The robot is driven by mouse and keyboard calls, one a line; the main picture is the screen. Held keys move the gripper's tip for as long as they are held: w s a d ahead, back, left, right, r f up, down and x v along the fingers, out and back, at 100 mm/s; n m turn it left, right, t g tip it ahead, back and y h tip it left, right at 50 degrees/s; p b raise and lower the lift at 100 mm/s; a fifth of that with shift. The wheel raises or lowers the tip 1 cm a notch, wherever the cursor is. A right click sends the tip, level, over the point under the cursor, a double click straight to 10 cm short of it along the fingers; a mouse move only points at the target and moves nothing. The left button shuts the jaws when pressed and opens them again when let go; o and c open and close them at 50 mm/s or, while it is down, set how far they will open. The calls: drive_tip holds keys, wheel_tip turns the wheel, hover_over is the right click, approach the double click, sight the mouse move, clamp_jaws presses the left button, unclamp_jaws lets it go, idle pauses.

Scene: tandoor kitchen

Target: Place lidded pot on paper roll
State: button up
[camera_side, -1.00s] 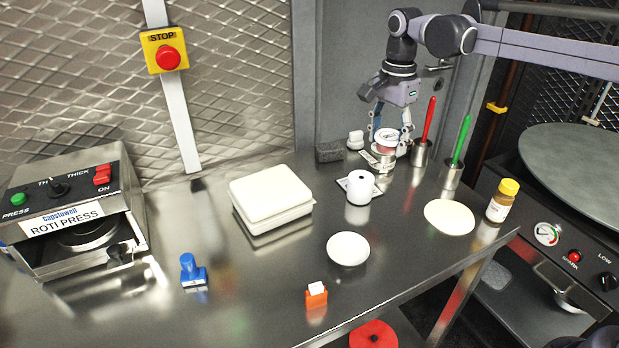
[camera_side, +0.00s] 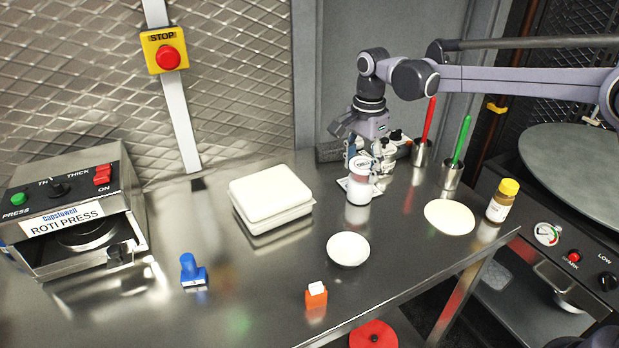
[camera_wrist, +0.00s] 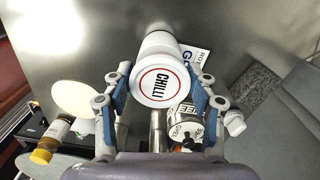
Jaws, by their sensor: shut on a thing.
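The lidded pot, with a round white lid marked CHILLI (camera_wrist: 160,84), is between the two fingers of my gripper (camera_wrist: 158,100) in the wrist view. In the side view my gripper (camera_side: 362,160) is shut on the pot (camera_side: 361,164), which looks upright. The white paper roll (camera_side: 358,192) stands on the steel table directly below the pot. Part of a white cylinder shows behind the lid in the wrist view and seems to be the roll (camera_wrist: 156,32). I cannot tell whether the pot's base touches the roll's top.
A printed card (camera_wrist: 196,60) lies by the roll. A labelled tin (camera_wrist: 187,126) and small containers stand close behind. Steel cups hold red (camera_side: 429,118) and green (camera_side: 461,138) handled tools. A white bowl (camera_side: 348,249) and white box (camera_side: 270,194) stand nearer, with bare table between.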

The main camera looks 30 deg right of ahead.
sight(362, 164)
drive_tip(key=shift+f, duration=0.15)
drive_tip(key=o, duration=1.1)
drive_tip(key=shift+o, duration=0.2)
wheel_tip(362, 164, up, 12)
drive_tip(key=s+d+r+n+t, duration=0.1)
drive_tip(key=s+d+n+t, duration=0.15)
drive_tip(key=s+n, duration=0.35)
drive_tip(key=s+d+f+n+t, duration=0.2)
drive_tip(key=s+f+n, duration=0.3)
drive_tip(key=s, duration=0.3)
drive_tip(key=s+d+f+n+t, duration=0.2)
drive_tip(key=s+f, duration=0.4)
drive_tip(key=s, duration=0.3)
drive_tip(key=d+n, duration=0.1)
drive_tip(key=n, duration=0.1)
drive_tip(key=shift+d+f+n+t, duration=0.2)
drive_tip(key=shift+d+n+t, duration=0.15)
drive_tip(key=shift+d+n, duration=0.05)
